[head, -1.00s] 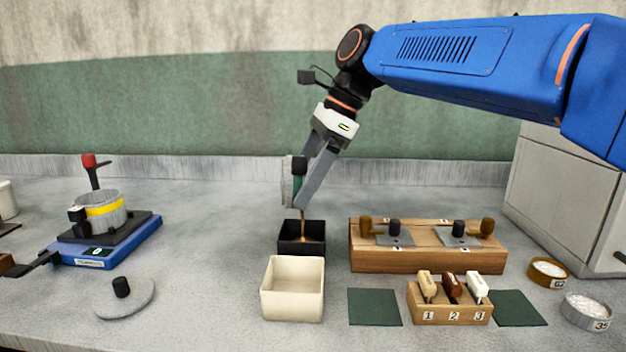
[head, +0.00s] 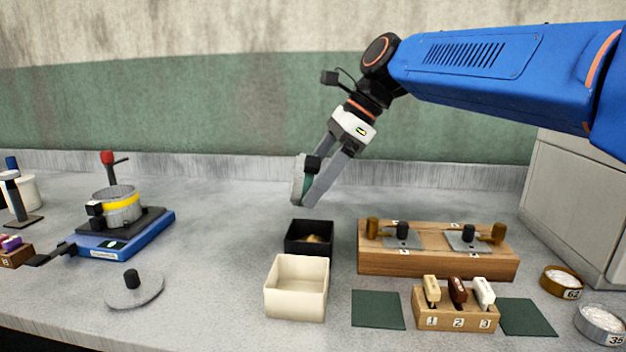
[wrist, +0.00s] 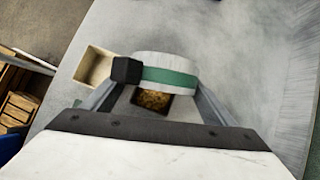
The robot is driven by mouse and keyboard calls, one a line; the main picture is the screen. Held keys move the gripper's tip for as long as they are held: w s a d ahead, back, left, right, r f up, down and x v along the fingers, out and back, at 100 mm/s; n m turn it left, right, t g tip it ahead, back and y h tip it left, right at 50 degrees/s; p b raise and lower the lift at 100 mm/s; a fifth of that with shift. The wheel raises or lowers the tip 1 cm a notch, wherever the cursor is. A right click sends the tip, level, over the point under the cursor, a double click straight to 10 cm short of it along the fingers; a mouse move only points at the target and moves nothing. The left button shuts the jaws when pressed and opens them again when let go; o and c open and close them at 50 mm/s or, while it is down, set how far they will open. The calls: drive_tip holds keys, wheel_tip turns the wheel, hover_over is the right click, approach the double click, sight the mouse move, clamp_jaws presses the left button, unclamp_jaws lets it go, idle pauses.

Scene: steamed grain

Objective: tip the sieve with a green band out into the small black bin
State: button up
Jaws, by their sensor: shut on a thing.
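My gripper (head: 316,188) is shut on the green-banded sieve (head: 298,180), holding it tilted on its side in the air above and behind the small black bin. In the wrist view the sieve (wrist: 165,66) shows its green band and black handle block between my fingers. The small black bin (head: 293,240) stands on the bench with brownish grain (head: 314,239) in it. Grain (wrist: 153,100) also shows below the sieve in the wrist view. The inside of the sieve is hidden.
A cream bin (head: 296,300) stands right in front of the black bin. A wooden block with handled plates (head: 440,263) is to its right. A yellow-banded sieve (head: 120,207) sits on a blue device (head: 120,240) at left. The bench behind is clear.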

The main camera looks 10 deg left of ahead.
drive_tip(key=shift+r, duration=2.5)
drive_tip(key=h, duration=0.2)
drive_tip(key=t+h, duration=0.1)
drive_tip(key=h, duration=0.1)
drive_tip(key=shift+a+r, duration=0.15)
drive_tip(key=shift+r, duration=0.2)
drive_tip(key=shift+r+t+h, duration=0.1)
drive_tip(key=shift+t+h, duration=0.3)
drive_tip(key=shift+h, duration=0.7)
drive_tip(key=shift+r, duration=0.1)
drive_tip(key=shift+c, duration=0.2)
